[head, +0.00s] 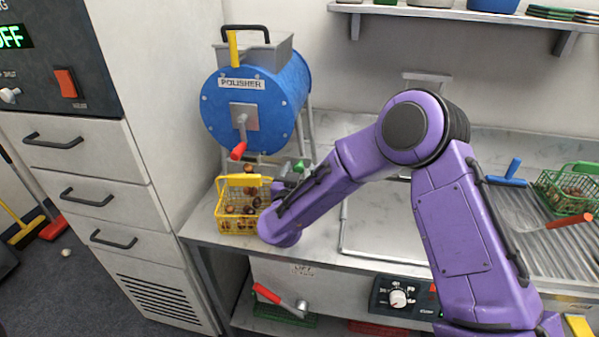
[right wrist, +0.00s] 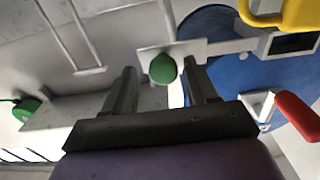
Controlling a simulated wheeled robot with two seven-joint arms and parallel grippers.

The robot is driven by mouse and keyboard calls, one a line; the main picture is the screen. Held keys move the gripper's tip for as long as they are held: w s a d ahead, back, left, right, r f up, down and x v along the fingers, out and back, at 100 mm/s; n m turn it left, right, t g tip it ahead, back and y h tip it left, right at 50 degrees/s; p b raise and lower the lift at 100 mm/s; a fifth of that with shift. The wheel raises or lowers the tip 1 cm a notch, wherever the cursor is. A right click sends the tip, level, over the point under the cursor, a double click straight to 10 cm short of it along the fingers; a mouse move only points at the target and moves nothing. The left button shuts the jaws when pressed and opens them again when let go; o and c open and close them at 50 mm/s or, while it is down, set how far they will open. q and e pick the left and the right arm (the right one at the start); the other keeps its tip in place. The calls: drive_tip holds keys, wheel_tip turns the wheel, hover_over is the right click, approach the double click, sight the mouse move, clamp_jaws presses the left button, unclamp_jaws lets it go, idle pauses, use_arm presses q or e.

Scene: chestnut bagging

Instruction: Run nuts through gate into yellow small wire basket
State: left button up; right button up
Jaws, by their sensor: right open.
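The yellow small wire basket (head: 226,224) stands on the counter below the polisher, with several brown nuts in it and a yellow grip on top. The blue polisher drum (head: 290,80) has a red-handled crank (head: 238,150) on its front; the drum also shows in the right wrist view (right wrist: 232,85). A green knob (right wrist: 163,68) on a pale plate, low on the polisher, sits between the fingers of my right gripper (right wrist: 163,78). The fingers are open, with gaps visible beside the knob. In the head view my purple wrist mostly hides this gripper. My left gripper is out of view.
A grey cabinet (head: 85,165) closes off the left. A shelf (head: 460,14) hangs above. One nut (head: 66,252) lies on the floor.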

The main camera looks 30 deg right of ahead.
drive_tip(key=b+v, duration=0.2)
drive_tip(key=v, duration=0.8)
drive_tip(key=shift+s+b, duration=0.15)
drive_tip(key=shift+b, duration=0.25)
drive_tip(key=shift+a, duration=0.1)
